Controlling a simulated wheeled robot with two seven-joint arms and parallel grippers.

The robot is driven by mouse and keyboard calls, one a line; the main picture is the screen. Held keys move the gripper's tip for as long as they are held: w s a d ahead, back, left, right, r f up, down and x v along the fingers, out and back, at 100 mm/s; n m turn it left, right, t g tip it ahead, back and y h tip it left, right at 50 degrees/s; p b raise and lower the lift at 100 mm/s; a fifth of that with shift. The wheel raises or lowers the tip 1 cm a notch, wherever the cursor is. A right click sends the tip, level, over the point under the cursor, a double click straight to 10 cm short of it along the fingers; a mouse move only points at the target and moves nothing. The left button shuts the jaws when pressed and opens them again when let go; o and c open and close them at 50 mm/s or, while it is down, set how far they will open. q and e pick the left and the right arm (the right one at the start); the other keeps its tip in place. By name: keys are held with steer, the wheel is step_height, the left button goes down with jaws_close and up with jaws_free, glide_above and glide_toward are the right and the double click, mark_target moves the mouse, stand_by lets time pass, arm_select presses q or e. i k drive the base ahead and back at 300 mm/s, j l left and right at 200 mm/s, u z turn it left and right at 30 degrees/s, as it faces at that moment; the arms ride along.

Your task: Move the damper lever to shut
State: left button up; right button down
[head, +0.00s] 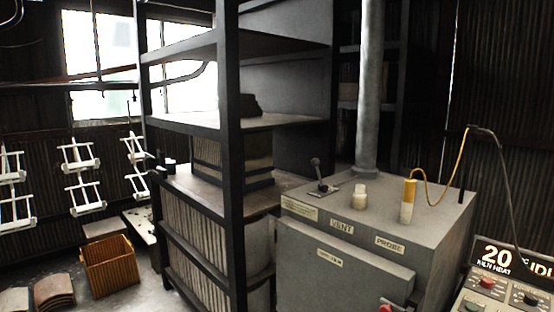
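A small lever (319,177) with a dark knob stands on top of a grey metal cabinet (440,215), near its back left corner. The lever rises from a dark base plate and leans slightly to the left. A small label (299,208) on the top in front of it is too small to read. Which lever position means shut cannot be told. Neither of my grippers is in view.
A white vent cap (360,193) and a yellow-and-white probe (408,200) with a cable stand right of the lever. A flue pipe (370,90) rises behind. A dark shelf rack (232,150) stands close on the left. A control panel (500,290) is at lower right.

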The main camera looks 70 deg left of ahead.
mark_target(315, 162)
steer(key=u, duration=2.1)
